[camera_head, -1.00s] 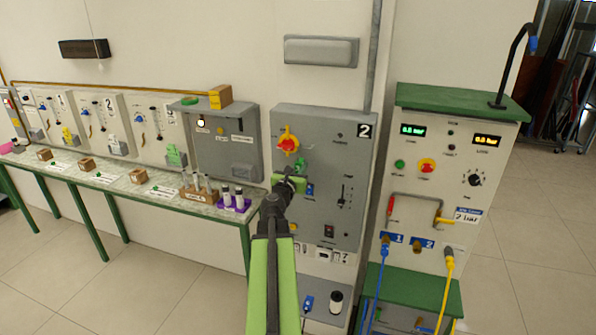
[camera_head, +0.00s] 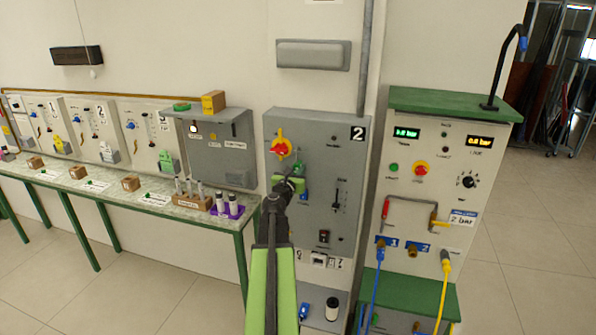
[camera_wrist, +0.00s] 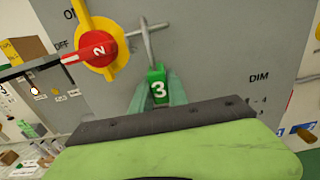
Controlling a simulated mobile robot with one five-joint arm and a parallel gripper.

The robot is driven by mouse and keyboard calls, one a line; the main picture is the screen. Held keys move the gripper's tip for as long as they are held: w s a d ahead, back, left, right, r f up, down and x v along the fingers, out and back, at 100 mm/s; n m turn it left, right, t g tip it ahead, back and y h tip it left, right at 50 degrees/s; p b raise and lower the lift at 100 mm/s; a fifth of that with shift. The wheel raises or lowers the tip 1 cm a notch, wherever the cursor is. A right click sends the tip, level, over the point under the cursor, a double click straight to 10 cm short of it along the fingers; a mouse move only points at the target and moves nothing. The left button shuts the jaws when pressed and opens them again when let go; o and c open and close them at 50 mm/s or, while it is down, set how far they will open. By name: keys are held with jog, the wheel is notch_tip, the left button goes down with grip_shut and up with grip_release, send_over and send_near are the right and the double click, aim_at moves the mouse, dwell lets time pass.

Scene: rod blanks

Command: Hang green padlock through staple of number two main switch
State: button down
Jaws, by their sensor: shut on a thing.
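The number two main switch (camera_head: 280,147) is a red knob on a yellow plate, on the grey panel marked 2. In the wrist view its red handle (camera_wrist: 98,49) bears a 2 and points left. My gripper (camera_wrist: 157,100) is shut on the green padlock (camera_wrist: 157,86), which bears a white 3. The padlock is upright, just below and right of the knob. Grey metal bars (camera_wrist: 148,42) cross above its body; I cannot tell shackle from staple there, or whether one passes through the other.
The panel (camera_head: 335,150) also carries a slider and a rocker switch. Right of it stands a green-topped cabinet (camera_head: 450,100) with hoses. At left, a bench (camera_head: 150,195) holds a tube rack (camera_head: 190,201) and a purple rack (camera_head: 228,210). A dark bar (camera_wrist: 30,68) shows left in the wrist view.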

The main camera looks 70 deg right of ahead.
jog(key=c, duration=1.2)
grip_release()
